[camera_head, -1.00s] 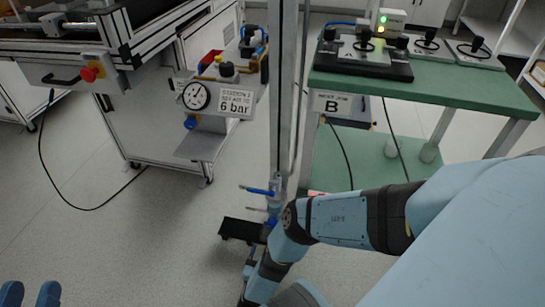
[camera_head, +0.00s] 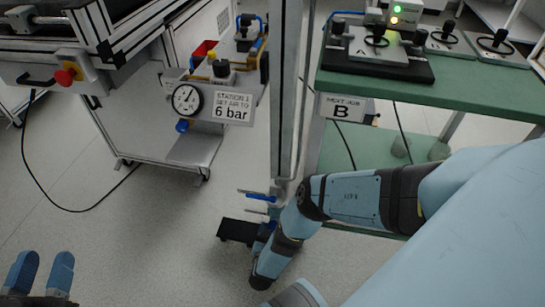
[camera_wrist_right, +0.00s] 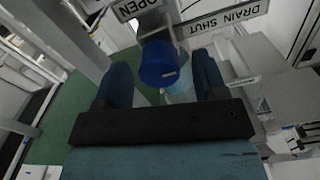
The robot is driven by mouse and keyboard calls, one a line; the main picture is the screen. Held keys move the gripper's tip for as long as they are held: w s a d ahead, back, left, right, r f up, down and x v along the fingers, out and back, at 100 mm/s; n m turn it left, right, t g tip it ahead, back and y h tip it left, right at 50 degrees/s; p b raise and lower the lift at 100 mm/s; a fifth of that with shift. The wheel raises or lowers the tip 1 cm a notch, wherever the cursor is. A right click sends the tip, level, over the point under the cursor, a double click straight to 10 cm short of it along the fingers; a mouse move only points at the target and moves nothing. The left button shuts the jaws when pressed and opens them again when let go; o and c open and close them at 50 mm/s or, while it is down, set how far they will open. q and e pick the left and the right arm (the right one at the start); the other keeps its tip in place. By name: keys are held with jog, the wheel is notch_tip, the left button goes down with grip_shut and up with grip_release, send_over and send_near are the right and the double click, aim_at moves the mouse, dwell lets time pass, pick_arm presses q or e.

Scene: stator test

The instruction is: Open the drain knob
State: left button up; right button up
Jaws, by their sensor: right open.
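The drain knob (camera_wrist_right: 160,62) is a blue cylinder under a bracket in the right wrist view. Signs reading OPEN (camera_wrist_right: 139,8) and DRAIN SHUT (camera_wrist_right: 222,16) are beside it. My right gripper (camera_wrist_right: 163,62) is open, with one finger on each side of the knob in the picture. Both fingers appear clear of it; how deep the knob sits between them I cannot tell. My left gripper (camera_head: 42,268) is open and empty at the lower left, over bare floor.
A metal post (camera_head: 286,100) with a blue-handled valve (camera_head: 258,197) stands beside my right arm. A green bench (camera_head: 440,90) is on the right. A gauge panel marked 6 bar (camera_head: 233,108) and a machine frame are on the left.

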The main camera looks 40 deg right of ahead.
jog(key=c, duration=0.9)
jog(key=n, duration=0.4)
jog(key=shift+n, duration=0.3)
jog(key=n, duration=0.4)
jog(key=shift+w+n, duration=0.1)
jog(key=shift+n, duration=0.2)
jog(key=n, duration=0.4)
jog(key=shift+n, duration=2.4)
